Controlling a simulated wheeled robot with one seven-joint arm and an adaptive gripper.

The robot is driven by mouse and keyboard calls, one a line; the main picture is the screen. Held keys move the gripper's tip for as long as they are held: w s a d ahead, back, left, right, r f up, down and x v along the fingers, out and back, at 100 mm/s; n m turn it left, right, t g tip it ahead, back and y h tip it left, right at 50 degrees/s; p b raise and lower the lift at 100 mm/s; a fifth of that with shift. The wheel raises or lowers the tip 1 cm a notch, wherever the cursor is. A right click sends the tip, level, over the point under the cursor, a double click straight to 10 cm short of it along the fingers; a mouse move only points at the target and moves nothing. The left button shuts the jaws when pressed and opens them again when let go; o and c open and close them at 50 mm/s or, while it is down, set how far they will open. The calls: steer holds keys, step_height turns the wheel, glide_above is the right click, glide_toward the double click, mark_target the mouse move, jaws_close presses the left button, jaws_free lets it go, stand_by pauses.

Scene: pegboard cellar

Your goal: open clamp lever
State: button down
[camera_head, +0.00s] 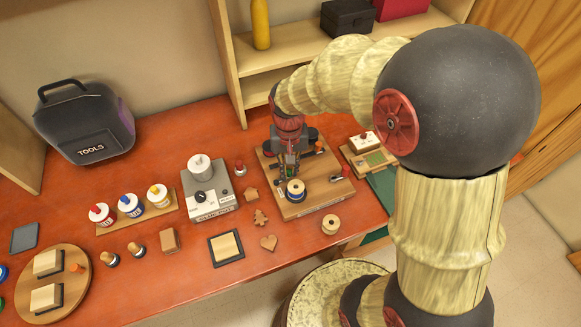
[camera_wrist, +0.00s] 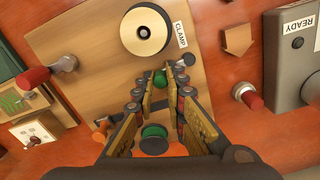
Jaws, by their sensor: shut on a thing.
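The clamp board (camera_head: 315,204) is a wooden plate on the red table, with a CLAMP label (camera_wrist: 181,34) beside a pale round spool-like piece (camera_wrist: 144,30). My gripper (camera_head: 292,178) points down over this board, behind the round piece. In the wrist view my gripper (camera_wrist: 160,84) has its fingertips drawn together around a small green part, which looks like the clamp lever (camera_wrist: 160,77). A grey metal piece lies just beyond the tips. A second green knob (camera_wrist: 153,134) shows between the fingers near the palm. The lever's base is mostly hidden by the fingers.
A red-handled part (camera_wrist: 32,78) sits at the board's edge. A grey READY box (camera_wrist: 298,65) and a small red knob (camera_wrist: 250,96) stand beside the board. A shelf (camera_head: 238,75) rises behind.

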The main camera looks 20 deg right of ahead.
steer(key=shift+w+a+n+p, duration=0.1)
steer(key=shift+w+n+p, duration=0.25)
steer(key=shift+n, duration=0.4)
steer(key=shift+w+a+n+p, duration=0.1)
steer(key=shift+w+n+p, duration=0.2)
steer(key=shift+n, duration=0.45)
steer(key=c, duration=1.8)
jaws_free()
step_height(320, 180, up, 12)
